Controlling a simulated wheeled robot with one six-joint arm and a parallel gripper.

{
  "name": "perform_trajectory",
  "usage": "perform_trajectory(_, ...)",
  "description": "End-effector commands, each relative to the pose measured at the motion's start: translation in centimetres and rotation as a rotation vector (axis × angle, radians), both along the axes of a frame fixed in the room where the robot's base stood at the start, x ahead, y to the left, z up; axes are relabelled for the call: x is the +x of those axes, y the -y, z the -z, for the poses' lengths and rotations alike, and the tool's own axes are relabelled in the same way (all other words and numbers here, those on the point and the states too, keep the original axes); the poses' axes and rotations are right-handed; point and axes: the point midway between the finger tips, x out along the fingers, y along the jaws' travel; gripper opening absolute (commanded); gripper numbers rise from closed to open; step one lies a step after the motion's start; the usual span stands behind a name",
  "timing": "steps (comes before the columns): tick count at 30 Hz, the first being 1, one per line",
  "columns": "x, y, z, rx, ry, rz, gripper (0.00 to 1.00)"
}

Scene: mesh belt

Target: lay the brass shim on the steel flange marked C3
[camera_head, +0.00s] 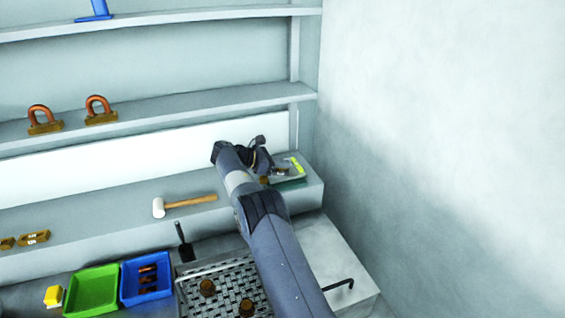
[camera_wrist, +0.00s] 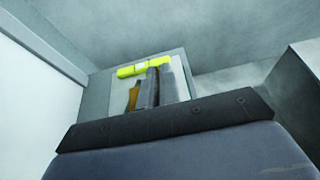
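My gripper (camera_head: 266,163) is at the far right of the low shelf, mostly hidden behind my wrist. In the wrist view its grey fingers (camera_wrist: 157,86) look close together, but I cannot tell if anything is between them. A small brass-coloured piece (camera_wrist: 133,97) shows just left of the fingers; I cannot tell whether it is the shim or whether it is touched. Beyond it is a bright yellow-green strip (camera_wrist: 142,70), also seen in the head view (camera_head: 297,167) on a pale board. I can read no C3 mark and cannot pick out the steel flange.
A mallet (camera_head: 185,205) and brass pieces (camera_head: 33,238) lie on the low shelf. Below are a yellow block (camera_head: 54,295), a green tray (camera_head: 92,291), a blue tray (camera_head: 130,284) and a mesh belt (camera_head: 226,287) with brown cylinders. A wall (camera_head: 450,130) stands close on the right.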

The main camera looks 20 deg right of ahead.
Motion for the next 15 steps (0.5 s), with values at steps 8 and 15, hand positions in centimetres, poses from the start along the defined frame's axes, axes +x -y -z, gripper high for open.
perform_trajectory(8,0.00,0.00,0.03,0.000,0.000,0.000,0.17)
perform_trajectory(15,0.00,0.00,0.03,0.000,0.001,0.000,0.25)
